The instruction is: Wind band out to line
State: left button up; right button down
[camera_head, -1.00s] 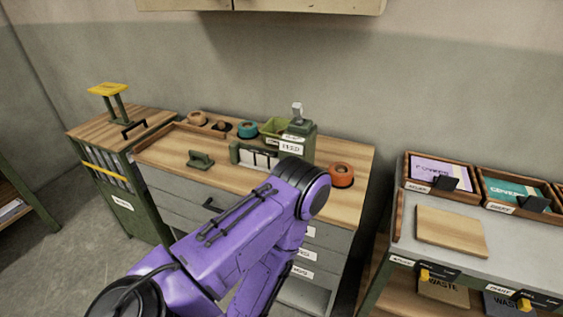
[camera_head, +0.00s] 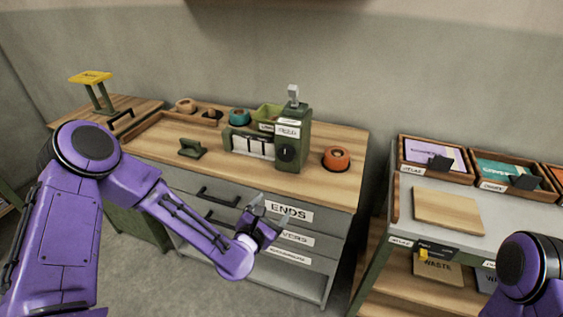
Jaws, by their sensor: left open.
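A green box-shaped device (camera_head: 292,135) with a label reading like "FEED", a dark round knob (camera_head: 287,153) on its front and a grey lever on top stands on the wooden bench top. An orange roll (camera_head: 336,158) lies to its right, and a teal roll (camera_head: 239,117) lies behind to its left. I cannot tell which part is the band or the line. My left gripper (camera_head: 266,213) is open and empty in front of the "ENDS" drawer, below the bench top. My right arm shows at the lower right, but its gripper is out of view.
A green handled block (camera_head: 191,149) sits on the left of the bench top. Drawers with handles, one labelled ENDS (camera_head: 289,212), lie below. A grey side table (camera_head: 485,215) at the right holds trays and a wooden board (camera_head: 447,207).

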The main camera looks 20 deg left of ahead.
aim_at(285, 154)
pick_arm(q)
jog(key=w+a+r+n+t, duration=0.1)
jog(key=w+r+n+t, duration=0.3)
jog(key=r, duration=0.4)
jog(key=shift+n+g, duration=0.5)
jog(key=shift+g, duration=0.2)
jog(key=w+p, duration=0.3)
jog(key=w, duration=0.6)
jog(key=shift+w+f, duration=0.2)
jog(key=shift+w, duration=0.25)
jog(key=shift+f, duration=0.1)
jog(key=shift+c, duration=0.3)
jog(key=c, duration=0.9)
